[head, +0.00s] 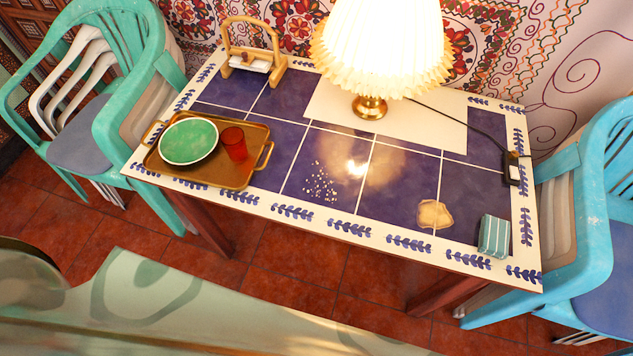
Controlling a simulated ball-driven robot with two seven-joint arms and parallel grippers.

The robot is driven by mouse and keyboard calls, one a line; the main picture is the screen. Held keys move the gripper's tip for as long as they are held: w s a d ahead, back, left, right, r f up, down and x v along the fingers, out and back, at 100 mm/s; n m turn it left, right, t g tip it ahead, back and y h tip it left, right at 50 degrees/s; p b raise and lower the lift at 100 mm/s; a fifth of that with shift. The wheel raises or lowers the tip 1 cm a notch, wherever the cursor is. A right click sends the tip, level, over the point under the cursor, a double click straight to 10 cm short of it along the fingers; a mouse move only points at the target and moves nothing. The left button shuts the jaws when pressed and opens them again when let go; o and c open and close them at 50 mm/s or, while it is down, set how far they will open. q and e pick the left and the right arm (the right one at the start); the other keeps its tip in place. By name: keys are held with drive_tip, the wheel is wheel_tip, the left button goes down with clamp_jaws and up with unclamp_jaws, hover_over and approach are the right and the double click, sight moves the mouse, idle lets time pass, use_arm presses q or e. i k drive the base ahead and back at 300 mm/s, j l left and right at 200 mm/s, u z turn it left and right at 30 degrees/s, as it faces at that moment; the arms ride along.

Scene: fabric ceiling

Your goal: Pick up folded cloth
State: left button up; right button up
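The folded cloth (494,236) is a small teal stack with pale stripes. It lies near the front right corner of the tiled table (405,180), close to the front edge. Its top and front side are in plain sight and nothing lies on it. Neither of my grippers shows in the head view.
A lit lamp (378,45) stands at the back, its cord running right. A tan patch (435,214) and white crumbs (321,187) lie on the tiles. A tray (238,179) holds a green plate (188,141) and red cup (234,144). Chairs (590,215) flank the table.

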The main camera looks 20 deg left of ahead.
sight(493, 235)
drive_tip(key=z, duration=1.15)
